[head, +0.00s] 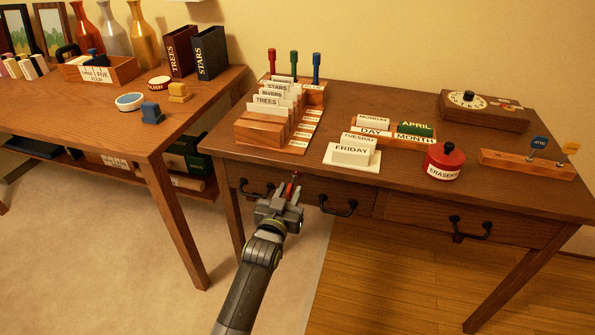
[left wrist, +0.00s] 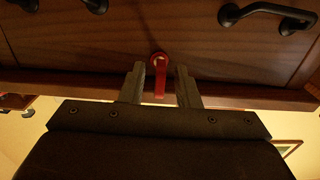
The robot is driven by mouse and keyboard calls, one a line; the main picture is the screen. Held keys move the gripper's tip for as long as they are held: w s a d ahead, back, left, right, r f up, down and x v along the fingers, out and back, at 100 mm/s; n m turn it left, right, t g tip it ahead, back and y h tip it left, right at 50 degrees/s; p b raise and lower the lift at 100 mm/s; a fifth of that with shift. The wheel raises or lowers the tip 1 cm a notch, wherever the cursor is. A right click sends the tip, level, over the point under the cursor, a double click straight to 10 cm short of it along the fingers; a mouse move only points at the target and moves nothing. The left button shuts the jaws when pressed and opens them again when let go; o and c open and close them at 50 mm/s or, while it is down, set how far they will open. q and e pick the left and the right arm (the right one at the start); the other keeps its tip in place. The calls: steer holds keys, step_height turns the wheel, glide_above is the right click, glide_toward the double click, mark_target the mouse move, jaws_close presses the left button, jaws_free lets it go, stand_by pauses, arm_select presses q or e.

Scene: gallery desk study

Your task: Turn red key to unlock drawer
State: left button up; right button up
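The red key (head: 291,187) stands in the front of the left desk drawer (head: 358,195), between two black handles. In the left wrist view the red key (left wrist: 160,78) shows its round head against the wood and a straight part hanging down. My left gripper (head: 289,194) is at the drawer front, around the key. In the left wrist view the gripper (left wrist: 161,88) is open, one finger on each side of the key with a small gap on both sides. The drawer looks closed. The key's far end is hidden in the wood. My right gripper is not in view.
Black handles (head: 338,208) stick out beside the key. The desk top (head: 400,180) holds a card file (head: 275,125), word blocks (head: 352,152) and a red eraser pot (head: 444,161). A second table (head: 100,125) stands at the left. Floor in front is clear.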

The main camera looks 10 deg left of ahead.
arm_select(q)
jaws_close()
steer(key=shift+r, duration=0.15)
steer(key=shift+r+p, duration=0.3)
steer(key=shift+p, duration=0.2)
steer(key=shift+r+p, duration=0.3)
steer(key=shift+r, duration=0.05)
stand_by(0.3)
stand_by(0.9)
